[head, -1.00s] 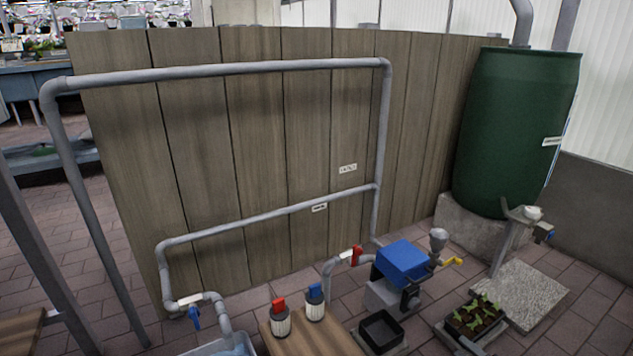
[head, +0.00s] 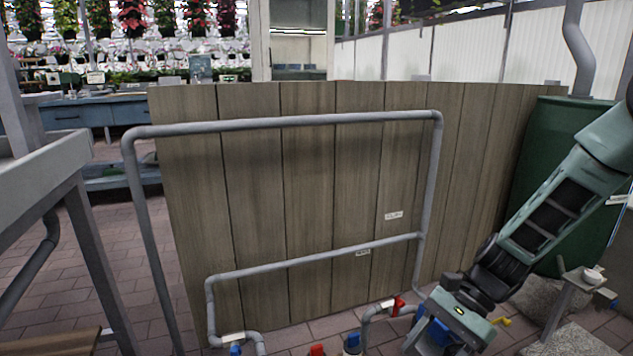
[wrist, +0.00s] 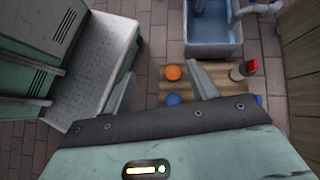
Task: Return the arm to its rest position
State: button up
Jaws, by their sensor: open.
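My arm (head: 548,205) reaches into the head view from the right edge and slants down to the lower middle right. Its wrist end hangs in front of the pipework, and the fingertips are not clear there. In the wrist view my gripper (wrist: 161,58) points down with two grey fingers wide apart. Nothing is held between them. An orange round top (wrist: 173,72) and a blue one (wrist: 173,99) show beyond the fingers, apart from them, over a wooden board.
A grey pipe frame (head: 290,122) stands before a wooden fence (head: 310,180). A green barrel (head: 535,150) is partly behind my arm. The wrist view shows a water tub (wrist: 213,50) and a red-topped cylinder (wrist: 243,69). A bench (head: 40,165) stands at left.

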jog(key=s+a+r+n+t+h+p, duration=0.2)
jog(key=s+a+r+n+h, duration=0.15)
jog(key=s+r+n, duration=0.55)
jog(key=s+a+r+n+t+h+p, duration=0.2)
jog(key=s+r+n+t+h, duration=0.15)
jog(key=s+r+n, duration=0.55)
notch_tip(320, 180, up, 36)
jog(key=n+g+p, duration=0.1)
jog(key=p, duration=3.6)
jog(key=shift+w+d+h, duration=0.15)
jog(key=shift+w+h, duration=0.05)
jog(key=shift+h, duration=0.1)
